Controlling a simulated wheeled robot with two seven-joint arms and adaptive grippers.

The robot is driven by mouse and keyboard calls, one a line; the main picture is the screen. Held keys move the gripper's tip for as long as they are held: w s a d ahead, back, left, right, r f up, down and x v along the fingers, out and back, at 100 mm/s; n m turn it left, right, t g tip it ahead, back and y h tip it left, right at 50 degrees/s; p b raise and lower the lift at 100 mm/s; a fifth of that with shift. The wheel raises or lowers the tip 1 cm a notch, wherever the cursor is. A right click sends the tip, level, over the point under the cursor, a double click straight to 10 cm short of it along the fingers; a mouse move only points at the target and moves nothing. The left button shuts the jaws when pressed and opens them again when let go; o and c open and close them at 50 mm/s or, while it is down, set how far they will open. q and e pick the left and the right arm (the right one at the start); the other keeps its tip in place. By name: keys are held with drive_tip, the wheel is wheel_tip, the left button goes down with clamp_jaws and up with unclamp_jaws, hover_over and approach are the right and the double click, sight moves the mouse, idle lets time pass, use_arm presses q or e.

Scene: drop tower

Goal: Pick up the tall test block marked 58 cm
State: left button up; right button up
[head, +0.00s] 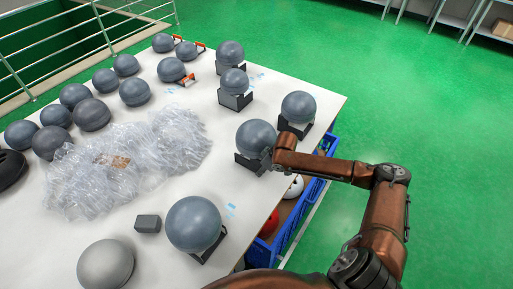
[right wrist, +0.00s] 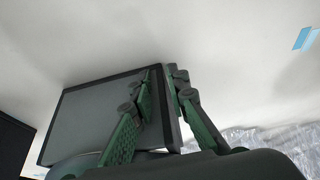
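No block with a readable 58 cm mark shows in either view. A small plain grey block (head: 148,223) lies on the white table near the front. My right arm comes in from the right, and its wrist end stops beside a grey sphere on a dark stand; the gripper is mostly hidden there. In the right wrist view my right gripper (right wrist: 161,76) has two green-padded fingers at the edge of a dark grey box-like piece (right wrist: 85,115). One finger overlaps its face and the other lies past its right edge. Contact cannot be told. My left gripper is not in view.
The white table (head: 330,98) carries several grey spheres, including one (head: 194,224) near the front, and a heap of clear plastic wrap (head: 170,150). A blue crate (head: 300,228) stands beside the table's right edge. Green floor to the right is clear.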

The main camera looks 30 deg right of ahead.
drive_tip(key=shift+c, duration=0.7)
clamp_jaws()
drive_tip(key=shift+w+r, duration=0.15)
drive_tip(key=shift+r, duration=0.1)
